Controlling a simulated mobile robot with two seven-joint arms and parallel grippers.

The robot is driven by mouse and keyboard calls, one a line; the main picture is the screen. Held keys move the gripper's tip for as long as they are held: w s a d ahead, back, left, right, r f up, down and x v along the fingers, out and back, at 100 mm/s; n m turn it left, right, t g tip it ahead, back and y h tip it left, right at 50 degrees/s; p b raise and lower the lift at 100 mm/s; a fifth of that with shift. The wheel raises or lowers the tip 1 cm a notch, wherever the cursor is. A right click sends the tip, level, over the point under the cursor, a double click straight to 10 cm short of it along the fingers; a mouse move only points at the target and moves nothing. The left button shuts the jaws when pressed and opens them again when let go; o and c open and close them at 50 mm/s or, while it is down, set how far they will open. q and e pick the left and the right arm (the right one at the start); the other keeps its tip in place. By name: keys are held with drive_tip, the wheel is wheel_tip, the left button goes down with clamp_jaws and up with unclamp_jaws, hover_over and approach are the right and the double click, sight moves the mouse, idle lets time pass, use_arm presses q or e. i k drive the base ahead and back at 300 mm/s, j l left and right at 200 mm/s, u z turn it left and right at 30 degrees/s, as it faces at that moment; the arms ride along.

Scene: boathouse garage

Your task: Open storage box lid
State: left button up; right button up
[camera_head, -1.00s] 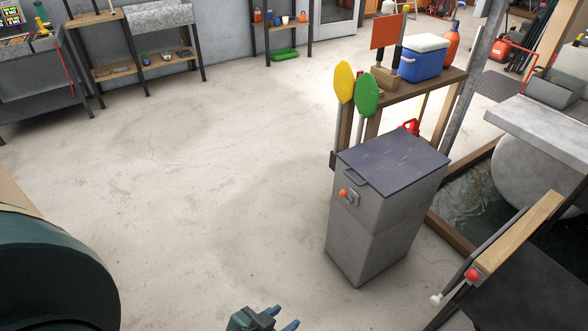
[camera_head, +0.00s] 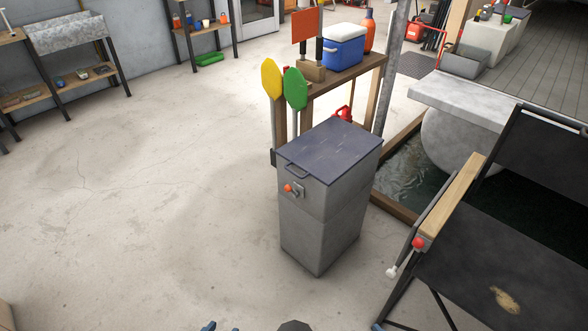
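The storage box is a tall grey metal box (camera_head: 318,232) standing upright on the floor right of centre. Its dark blue-grey lid (camera_head: 333,150) lies flat and closed on top. A bar handle (camera_head: 296,171) sits at the lid's front left edge. Below it is a latch with an orange-red knob (camera_head: 290,188). Blue tips, apparently of my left gripper (camera_head: 208,326), just show at the bottom edge, well short of the box. Another blue bit shows farther right at the bottom edge; I cannot tell if it is my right gripper. Neither touches the box.
A black folding chair with a wooden armrest (camera_head: 452,196) stands close at the right. Behind the box are yellow and green paddles (camera_head: 295,89) and a wooden bench (camera_head: 355,78) with a blue cooler (camera_head: 341,50). Open water (camera_head: 405,178) lies right of the box. The floor to the left is clear.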

sight(326, 152)
drive_tip(key=j+z, duration=0.25)
drive_tip(key=j, duration=0.25)
drive_tip(key=i+j+z, duration=0.1)
drive_tip(key=i+z, duration=0.15)
drive_tip(key=i+j+z, duration=0.3)
drive_tip(key=i+l, duration=0.1)
drive_tip(key=i, duration=0.05)
